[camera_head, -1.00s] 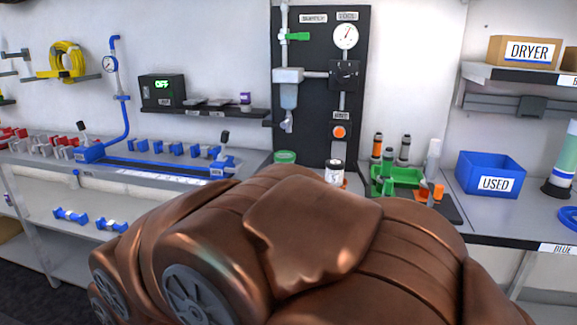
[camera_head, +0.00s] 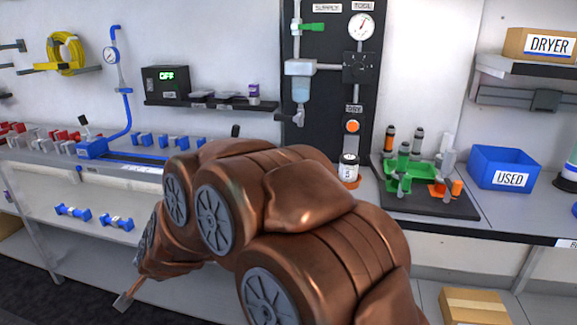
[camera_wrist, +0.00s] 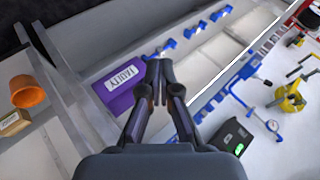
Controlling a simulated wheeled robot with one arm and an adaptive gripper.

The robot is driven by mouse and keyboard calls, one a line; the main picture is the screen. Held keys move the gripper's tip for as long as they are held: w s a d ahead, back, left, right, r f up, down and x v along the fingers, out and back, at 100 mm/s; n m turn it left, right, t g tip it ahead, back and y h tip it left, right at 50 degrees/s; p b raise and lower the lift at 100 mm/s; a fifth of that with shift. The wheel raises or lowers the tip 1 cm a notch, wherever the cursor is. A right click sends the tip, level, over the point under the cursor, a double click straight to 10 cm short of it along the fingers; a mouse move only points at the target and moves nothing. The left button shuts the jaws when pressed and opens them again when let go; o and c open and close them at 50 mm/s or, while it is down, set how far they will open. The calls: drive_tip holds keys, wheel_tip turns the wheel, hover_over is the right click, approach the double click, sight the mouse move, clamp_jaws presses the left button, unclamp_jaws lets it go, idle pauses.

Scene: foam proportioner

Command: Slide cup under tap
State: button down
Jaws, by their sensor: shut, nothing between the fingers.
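The tap (camera_head: 299,116) is the nozzle under a clear bowl on the black panel (camera_head: 334,100) in the head view. The green cup is not visible now; my brown arm covers the bench below the tap. In the wrist view my gripper (camera_wrist: 158,85) is shut with its fingertips together and nothing between them. It shows in front of a purple bin (camera_wrist: 120,102) and the shelf, away from the tap.
Blue parts (camera_head: 73,211) lie on the lower shelf. The OFF box (camera_head: 165,85) sits on a wall shelf.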

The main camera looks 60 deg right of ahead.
drive_tip(key=w+d+r+m+t+h, duration=0.1)
drive_tip(key=d+m+h, duration=0.2)
drive_tip(key=d, duration=0.3)
drive_tip(key=w+d+r+m+h, duration=0.2)
drive_tip(key=d+m, duration=0.1)
drive_tip(key=d, duration=0.4)
drive_tip(key=s+d+r+m+g+h, duration=0.1)
drive_tip(key=s+d+m+g+h, duration=0.1)
drive_tip(key=d, duration=0.5)
drive_tip(key=s+d+r+m+g+h, duration=0.2)
drive_tip(key=s+d+m+h, duration=0.3)
drive_tip(key=s+d+m, duration=0.1)
drive_tip(key=s+d+r+m+g+h+p, duration=0.1)
drive_tip(key=s+d+m+h, duration=0.3)
drive_tip(key=d, duration=0.4)
drive_tip(key=shift+s+d+r+m+g, duration=0.2)
drive_tip(key=shift+s+r+m+g, duration=0.25)
drive_tip(key=shift+s+r, duration=0.2)
drive_tip(key=x, duration=1.3)
drive_tip(key=shift+d+p, duration=0.3)
drive_tip(key=shift+p, duration=0.1)
drive_tip(key=shift+w, duration=0.1)
